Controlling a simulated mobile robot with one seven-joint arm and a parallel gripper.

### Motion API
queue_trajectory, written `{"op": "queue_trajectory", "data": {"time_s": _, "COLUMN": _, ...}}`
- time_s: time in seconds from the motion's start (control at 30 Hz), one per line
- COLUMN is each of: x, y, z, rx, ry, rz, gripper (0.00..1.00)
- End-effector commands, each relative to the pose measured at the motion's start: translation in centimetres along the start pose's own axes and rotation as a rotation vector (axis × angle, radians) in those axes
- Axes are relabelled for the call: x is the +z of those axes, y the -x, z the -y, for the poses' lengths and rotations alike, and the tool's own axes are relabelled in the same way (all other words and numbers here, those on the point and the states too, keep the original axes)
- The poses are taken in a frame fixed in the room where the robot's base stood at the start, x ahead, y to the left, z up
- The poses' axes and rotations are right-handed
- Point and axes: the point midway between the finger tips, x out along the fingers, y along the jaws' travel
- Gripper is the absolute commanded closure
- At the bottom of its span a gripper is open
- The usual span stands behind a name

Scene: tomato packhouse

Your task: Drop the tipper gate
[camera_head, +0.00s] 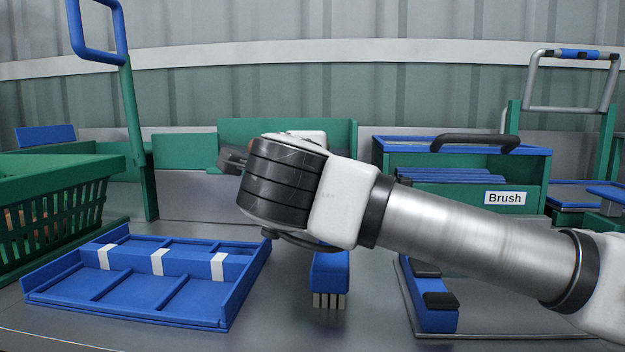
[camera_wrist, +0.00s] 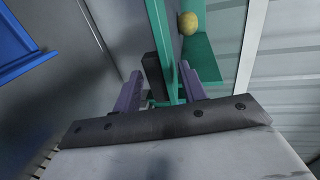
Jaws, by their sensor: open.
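My gripper (camera_head: 232,160) is mostly hidden behind my own wrist in the head view, in front of a green panel (camera_head: 288,128). In the wrist view my gripper (camera_wrist: 161,90) shows two purple fingers, open and apart. A dark block (camera_wrist: 154,70) and the edge of a green upright panel (camera_wrist: 185,80) lie between or just beyond the fingertips. I cannot tell whether either finger touches them. A yellowish round fruit (camera_wrist: 188,23) rests by the green part beyond. The tipper gate is not clearly identifiable; the green panel may belong to it.
A blue divided tray (camera_head: 150,295) lies front left, beside a green slotted crate (camera_head: 60,212). A green post with a blue loop handle (camera_head: 127,62) rises behind. A brush (camera_head: 331,272) stands below my wrist. A green box labelled Brush (camera_head: 470,190) is at right.

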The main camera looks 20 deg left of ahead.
Motion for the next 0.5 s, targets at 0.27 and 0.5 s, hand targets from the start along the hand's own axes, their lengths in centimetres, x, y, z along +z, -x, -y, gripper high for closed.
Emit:
{"op": "queue_trajectory", "data": {"time_s": 0.27, "x": 0.0, "y": 3.0, "z": 0.2, "rx": -0.002, "ry": 0.002, "rz": -0.001, "gripper": 0.58}}
{"op": "queue_trajectory", "data": {"time_s": 0.5, "x": 0.0, "y": 8.6, "z": 0.2, "rx": -0.003, "ry": 0.003, "rz": -0.002, "gripper": 0.58}}
